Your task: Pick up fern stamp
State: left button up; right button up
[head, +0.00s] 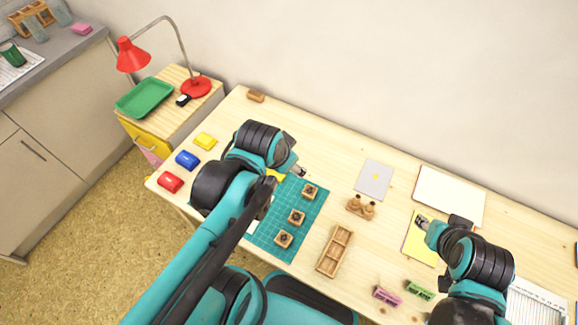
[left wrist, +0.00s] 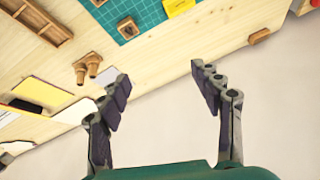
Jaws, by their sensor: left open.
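I cannot tell which is the fern stamp. My left gripper (head: 299,172) is above the table near the mat's far edge. In the left wrist view it (left wrist: 160,88) is open, with nothing between its fingers. My right gripper (head: 422,222) is over the yellow sheet; its fingers are too small to read.
The green cutting mat (head: 269,232) is partly hidden by my left arm. A wooden compartment tray (head: 334,251) lies right of it. Red (head: 170,182), blue (head: 187,159) and yellow (head: 205,141) inkpads line the left edge. A grey card (head: 374,179) lies behind the stamps.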

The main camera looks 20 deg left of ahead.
aim_at(309, 191)
jog(key=j+u, duration=0.2)
jog(key=u, duration=0.25)
jog(key=k+j+u, duration=0.1)
jog(key=j+u, duration=0.15)
jog(key=u, duration=0.2)
jog(key=j+u, duration=0.2)
jog(key=u, duration=0.25)
